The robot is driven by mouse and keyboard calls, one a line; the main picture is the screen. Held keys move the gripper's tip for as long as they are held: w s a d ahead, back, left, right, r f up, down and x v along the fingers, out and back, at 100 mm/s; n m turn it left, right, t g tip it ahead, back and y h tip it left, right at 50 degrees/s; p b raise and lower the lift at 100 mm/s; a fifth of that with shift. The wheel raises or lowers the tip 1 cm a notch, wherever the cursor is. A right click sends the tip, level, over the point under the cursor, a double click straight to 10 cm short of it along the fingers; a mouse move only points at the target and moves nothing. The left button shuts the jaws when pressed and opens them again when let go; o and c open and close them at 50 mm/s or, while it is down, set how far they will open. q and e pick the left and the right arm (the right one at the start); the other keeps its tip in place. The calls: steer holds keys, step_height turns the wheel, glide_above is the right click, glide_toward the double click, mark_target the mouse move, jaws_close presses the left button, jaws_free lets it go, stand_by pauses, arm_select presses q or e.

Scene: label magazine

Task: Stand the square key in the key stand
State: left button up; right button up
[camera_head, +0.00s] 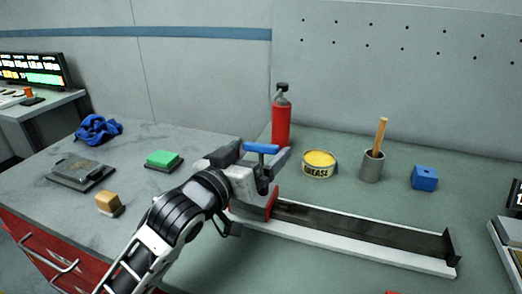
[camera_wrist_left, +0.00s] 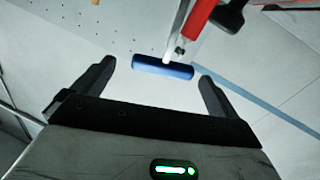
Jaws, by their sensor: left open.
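The square key (camera_head: 261,148) has a blue crossbar handle and stands at the red end block (camera_head: 256,205) of the long rail. In the left wrist view its blue bar (camera_wrist_left: 163,67) lies between the fingertips, with a gap at each side, and a grey shaft runs from it towards a red part. My left gripper (camera_head: 264,165) is open around the handle and does not hold it. The key's lower end is hidden. A blue block (camera_head: 424,178) with a small dark hole, likely the key stand, sits at the right on the bench. My right gripper is out of view.
The pale rail (camera_head: 350,243) runs right to a dark end plate (camera_head: 450,247). Behind it stand a red extinguisher-like bottle (camera_head: 281,122), a grease tin (camera_head: 319,167) and a grey cup (camera_head: 371,168) with a wooden handle. Bench surface is clear between the cup and the blue block.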

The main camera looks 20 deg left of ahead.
arm_select(q)
steer(key=x, duration=0.5)
steer(key=shift+a+p, duration=0.15)
steer(key=shift+p, duration=0.25)
steer(key=c, duration=1.1)
steer(key=shift+c, duration=0.2)
